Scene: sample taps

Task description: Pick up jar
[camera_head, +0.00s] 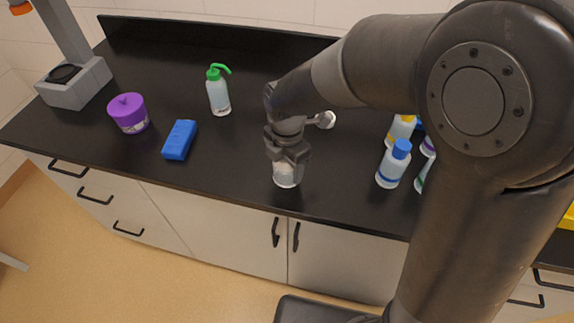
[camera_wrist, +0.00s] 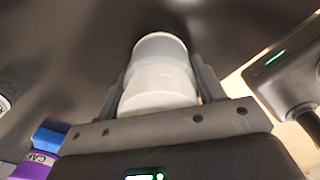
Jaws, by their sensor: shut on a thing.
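The jar (camera_head: 287,174) is a clear-sided, pale container near the front edge of the black counter. In the head view its upper part is hidden by my gripper (camera_head: 287,158), which comes down on it from above. In the wrist view the jar (camera_wrist: 160,75) shows a white top and a greyish translucent body between the two fingers. My gripper (camera_wrist: 158,95) is shut on the jar, one finger along each side. The jar looks upright. I cannot tell whether its base touches the counter.
A blue-capped bottle (camera_head: 393,165) and others stand to the right. A grey instrument (camera_head: 75,80) is far left.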

